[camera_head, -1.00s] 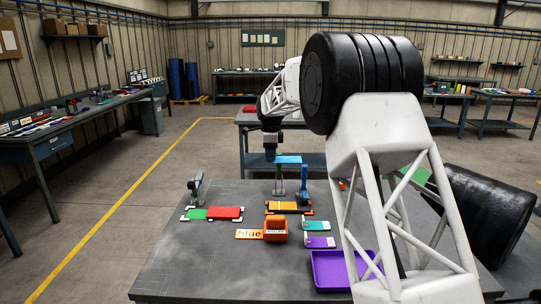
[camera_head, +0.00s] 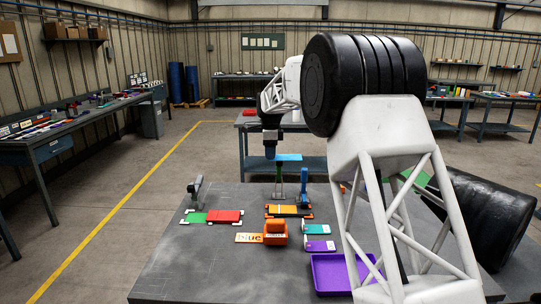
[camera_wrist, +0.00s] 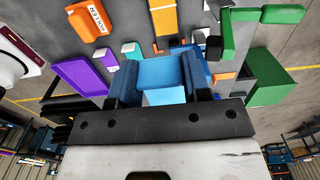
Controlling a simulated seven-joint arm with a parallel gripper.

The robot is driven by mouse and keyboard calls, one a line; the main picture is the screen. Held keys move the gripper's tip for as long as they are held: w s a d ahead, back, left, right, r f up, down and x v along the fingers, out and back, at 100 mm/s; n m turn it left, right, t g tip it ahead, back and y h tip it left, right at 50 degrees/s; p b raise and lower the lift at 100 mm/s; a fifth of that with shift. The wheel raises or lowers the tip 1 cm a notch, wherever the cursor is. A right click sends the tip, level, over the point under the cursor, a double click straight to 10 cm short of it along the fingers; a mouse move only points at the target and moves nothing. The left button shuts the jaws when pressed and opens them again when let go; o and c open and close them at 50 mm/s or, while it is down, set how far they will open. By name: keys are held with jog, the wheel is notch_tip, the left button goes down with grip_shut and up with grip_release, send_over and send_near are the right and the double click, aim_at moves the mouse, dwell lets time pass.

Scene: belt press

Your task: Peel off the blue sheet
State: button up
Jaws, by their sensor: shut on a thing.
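My gripper (camera_head: 270,153) hangs above the far part of the grey table. It is shut on the blue sheet (camera_head: 289,157), which extends to the right, roughly level and clear of the tabletop. In the wrist view my gripper (camera_wrist: 165,82) has its two dark fingers on either side of a blue piece (camera_wrist: 163,73). A pale blue patch shows below it. A green post (camera_head: 279,173) stands under the sheet in the head view; I cannot tell whether they touch. An upright blue lever (camera_head: 303,182) stands just right of it. An orange strip (camera_head: 288,210) lies in front.
A red piece (camera_head: 225,216) and green piece (camera_head: 197,217) lie left, beside a grey lever (camera_head: 195,189). An orange roller block (camera_head: 276,238) stands nearer, with teal (camera_head: 316,229) and purple (camera_head: 317,246) pieces and a purple tray (camera_head: 328,278) to the right. The table's front left is clear.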

jog(key=shift+r, duration=2.8)
